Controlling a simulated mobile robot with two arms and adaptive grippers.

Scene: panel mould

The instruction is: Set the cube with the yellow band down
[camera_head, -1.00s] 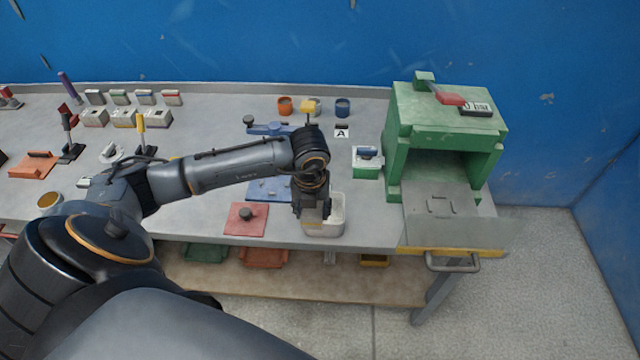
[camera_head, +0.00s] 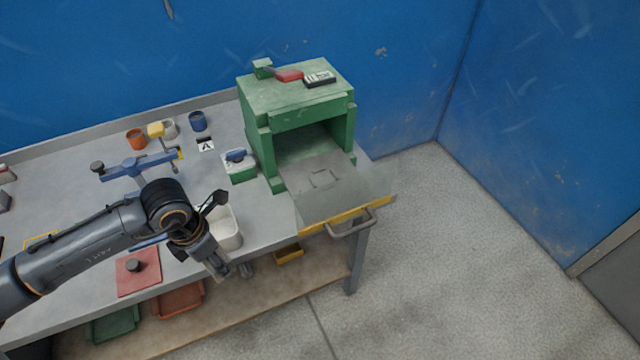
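My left arm comes in from the left edge, and its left gripper (camera_head: 219,268) points down at the table's front edge, beside a white open bin (camera_head: 228,232). The gripper is small and dark here, and I cannot tell whether its fingers are open or shut. I cannot make out the cube with the yellow band, in the gripper or on the table. The inside of the bin is mostly hidden. My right gripper is out of view.
A green press-like box (camera_head: 300,105) stands at the table's right end, with a grey plate (camera_head: 325,185) and handle in front. A red plate (camera_head: 138,272), a blue clamp (camera_head: 140,165) and several cups, including an orange one (camera_head: 136,139), occupy the table.

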